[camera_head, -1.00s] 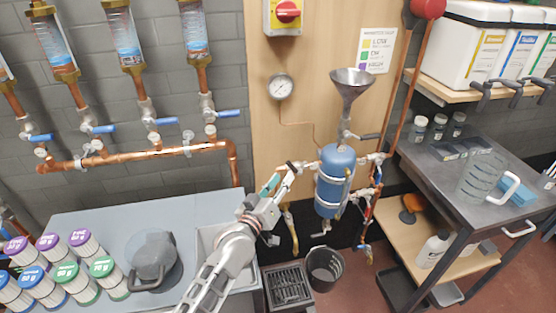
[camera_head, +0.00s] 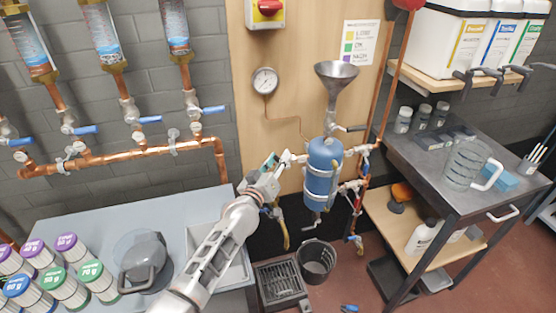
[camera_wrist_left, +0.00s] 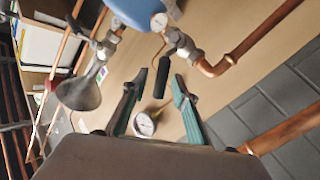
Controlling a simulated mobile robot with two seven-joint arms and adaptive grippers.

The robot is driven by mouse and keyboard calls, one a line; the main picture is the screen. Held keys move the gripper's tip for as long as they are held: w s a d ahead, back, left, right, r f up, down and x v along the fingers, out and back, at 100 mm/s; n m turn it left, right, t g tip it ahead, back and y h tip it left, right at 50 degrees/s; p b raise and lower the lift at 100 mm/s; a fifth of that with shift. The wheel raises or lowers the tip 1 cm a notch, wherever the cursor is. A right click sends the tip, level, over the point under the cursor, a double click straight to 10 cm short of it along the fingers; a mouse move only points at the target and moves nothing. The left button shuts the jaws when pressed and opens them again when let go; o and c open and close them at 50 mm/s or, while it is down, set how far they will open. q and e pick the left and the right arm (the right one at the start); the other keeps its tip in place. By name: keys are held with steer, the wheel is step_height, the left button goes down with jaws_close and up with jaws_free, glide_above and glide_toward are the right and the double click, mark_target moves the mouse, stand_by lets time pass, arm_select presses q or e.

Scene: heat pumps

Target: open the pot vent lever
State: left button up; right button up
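The blue pot (camera_head: 322,175) hangs on the wooden panel, with a metal funnel (camera_head: 336,80) above it. In the left wrist view, a black-gripped lever (camera_wrist_left: 162,75) stands out from the metal fitting beside the pot (camera_wrist_left: 140,10); it appears to be the vent lever. My left gripper (camera_head: 272,162) is just left of the pot in the head view. In the left wrist view it is open (camera_wrist_left: 158,84), its two teal-padded fingers on either side of the lever's free end. Contact cannot be told. My right gripper is not in view.
A pressure gauge (camera_head: 264,81) is above my left gripper. Copper pipes (camera_head: 130,155) run along the wall at left. A dark bucket (camera_head: 315,262) and a black grate (camera_head: 283,288) are below. A metal table (camera_head: 440,170) stands at right.

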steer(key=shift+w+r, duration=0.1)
arm_select(q)
jaws_close()
steer(key=shift+a+f+b, duration=0.15)
steer(key=shift+f+b, duration=0.1)
steer(key=shift+b, duration=0.5)
steer(key=shift+s+a+f+n+t+b, duration=0.15)
steer(key=shift+f+n+t+b, duration=0.3)
steer(key=shift+b, duration=0.8)
steer(key=n+t+b, duration=0.1)
steer(key=b, duration=0.1)
steer(key=a+n+b, duration=0.1)
steer(key=n+b, duration=0.1)
steer(key=shift+s+f+t+b, duration=0.15)
steer(key=shift+f+t+b, duration=0.05)
steer(key=shift+t+b, duration=0.15)
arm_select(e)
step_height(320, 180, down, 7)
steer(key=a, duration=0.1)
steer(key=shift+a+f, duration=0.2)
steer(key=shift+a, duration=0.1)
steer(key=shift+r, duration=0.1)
